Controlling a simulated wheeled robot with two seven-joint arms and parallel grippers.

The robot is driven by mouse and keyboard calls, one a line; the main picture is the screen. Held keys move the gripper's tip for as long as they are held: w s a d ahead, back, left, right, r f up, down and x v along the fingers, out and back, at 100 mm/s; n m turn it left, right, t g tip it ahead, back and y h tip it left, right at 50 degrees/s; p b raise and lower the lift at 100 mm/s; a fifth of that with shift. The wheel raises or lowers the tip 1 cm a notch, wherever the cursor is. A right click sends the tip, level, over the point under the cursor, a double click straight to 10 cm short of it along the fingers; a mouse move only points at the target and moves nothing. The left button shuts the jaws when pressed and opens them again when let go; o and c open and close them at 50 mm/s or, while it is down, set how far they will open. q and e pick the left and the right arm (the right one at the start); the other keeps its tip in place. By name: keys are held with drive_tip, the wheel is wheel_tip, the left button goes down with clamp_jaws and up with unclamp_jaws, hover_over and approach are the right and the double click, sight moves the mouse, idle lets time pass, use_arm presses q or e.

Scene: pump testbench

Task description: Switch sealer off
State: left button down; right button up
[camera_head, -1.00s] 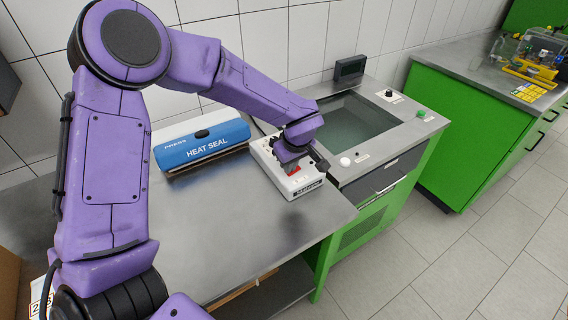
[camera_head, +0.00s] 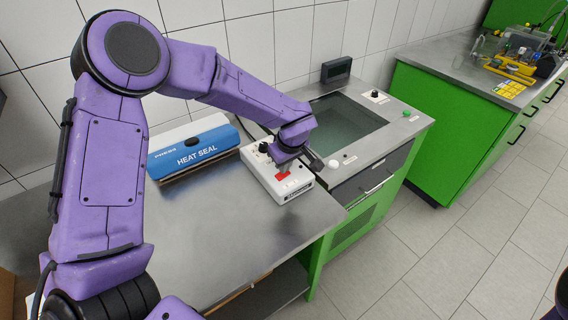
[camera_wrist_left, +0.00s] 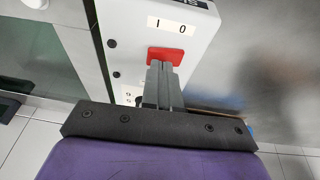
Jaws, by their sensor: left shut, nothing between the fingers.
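The blue heat sealer (camera_head: 192,147), marked HEAT SEAL, lies on the metal bench against the tiled wall. Right of it stands a white control box (camera_head: 296,189) with a red switch (camera_head: 283,176) on top. In the left wrist view the red switch (camera_wrist_left: 165,56) lies beside a label (camera_wrist_left: 170,26) reading "I 0". My left gripper (camera_head: 283,169) is shut and empty, pointing down at the switch. In the left wrist view the closed fingertips (camera_wrist_left: 160,66) overlap the switch's near edge; whether they touch it I cannot tell.
A sunken basin (camera_head: 345,126) with a white knob (camera_head: 333,164) and a green button (camera_head: 407,113) is right of the box. A dark display (camera_head: 336,70) stands behind it. The bench front (camera_head: 225,235) is bare metal.

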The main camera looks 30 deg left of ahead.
use_arm(q)
wheel_tip(320, 180, up, 4)
drive_tip(key=p, duration=0.4)
drive_tip(key=shift+r, duration=0.1)
drive_tip(key=s+b+v, duration=0.1)
drive_tip(key=b+v, duration=0.1)
drive_tip(key=v, duration=0.7)
use_arm(e)
wheel_tip(320, 180, up, 3)
drive_tip(key=shift+s+f, duration=0.1)
